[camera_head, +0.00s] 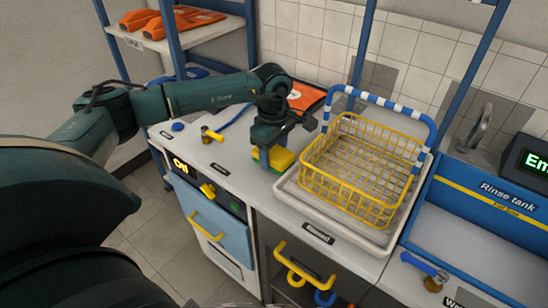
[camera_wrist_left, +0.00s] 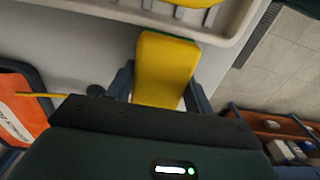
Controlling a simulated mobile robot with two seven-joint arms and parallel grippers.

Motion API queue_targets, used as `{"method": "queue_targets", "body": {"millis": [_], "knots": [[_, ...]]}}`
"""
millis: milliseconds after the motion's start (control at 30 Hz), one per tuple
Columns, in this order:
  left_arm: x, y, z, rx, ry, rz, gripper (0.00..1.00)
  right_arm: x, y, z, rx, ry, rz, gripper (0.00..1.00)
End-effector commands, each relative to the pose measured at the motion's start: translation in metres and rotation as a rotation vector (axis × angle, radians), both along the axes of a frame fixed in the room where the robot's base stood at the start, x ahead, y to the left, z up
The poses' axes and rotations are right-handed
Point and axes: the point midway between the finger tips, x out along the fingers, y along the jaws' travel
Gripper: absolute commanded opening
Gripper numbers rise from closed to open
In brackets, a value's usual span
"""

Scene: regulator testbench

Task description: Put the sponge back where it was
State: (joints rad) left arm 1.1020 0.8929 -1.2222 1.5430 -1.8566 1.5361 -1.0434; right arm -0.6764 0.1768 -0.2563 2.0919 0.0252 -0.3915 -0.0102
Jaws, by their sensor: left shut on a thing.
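The sponge (camera_head: 279,159) is yellow with a green layer. It is at the counter top, just left of the white tray that bears the yellow basket. My left gripper (camera_head: 268,160) comes down on it from above and is shut on it. In the left wrist view the yellow face of the sponge (camera_wrist_left: 166,66) shows between the two fingers, close to the tray's rim. I cannot tell whether the sponge touches the counter. My right gripper is not in view.
The yellow wire basket (camera_head: 362,170) with a blue-and-white handle stands in the white tray (camera_head: 325,222). A brass valve (camera_head: 207,135) lies left on the counter (camera_head: 235,180). The blue rinse tank (camera_head: 480,215) and a tap (camera_head: 476,128) are at right. An orange item (camera_head: 306,97) lies behind the gripper.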

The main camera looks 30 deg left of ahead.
Motion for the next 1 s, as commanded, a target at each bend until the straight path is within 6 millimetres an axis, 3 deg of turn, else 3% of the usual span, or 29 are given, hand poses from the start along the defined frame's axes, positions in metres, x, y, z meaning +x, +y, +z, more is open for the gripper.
{"method": "queue_targets", "body": {"millis": [133, 500, 533, 600, 800, 1000], "knots": [[-0.001, 0.0, -0.02, 0.0, 0.004, 0.001, 0.31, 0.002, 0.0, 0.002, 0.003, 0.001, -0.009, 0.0], [0.0, 0.0, -0.027, 0.0, 0.001, -0.001, 0.31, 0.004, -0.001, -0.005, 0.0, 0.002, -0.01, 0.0], [0.0, 0.0, -0.026, 0.0, 0.001, -0.001, 0.54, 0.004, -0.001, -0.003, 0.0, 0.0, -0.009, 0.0], [0.0, 0.0, -0.025, 0.0, 0.001, -0.001, 0.59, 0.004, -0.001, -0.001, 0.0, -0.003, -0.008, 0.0], [0.0, 0.0, -0.025, 0.0, 0.001, -0.001, 0.74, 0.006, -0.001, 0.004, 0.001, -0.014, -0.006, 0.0], [0.0, 0.0, -0.024, 0.0, 0.001, -0.001, 0.74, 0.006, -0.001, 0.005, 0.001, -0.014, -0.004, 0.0]]}}
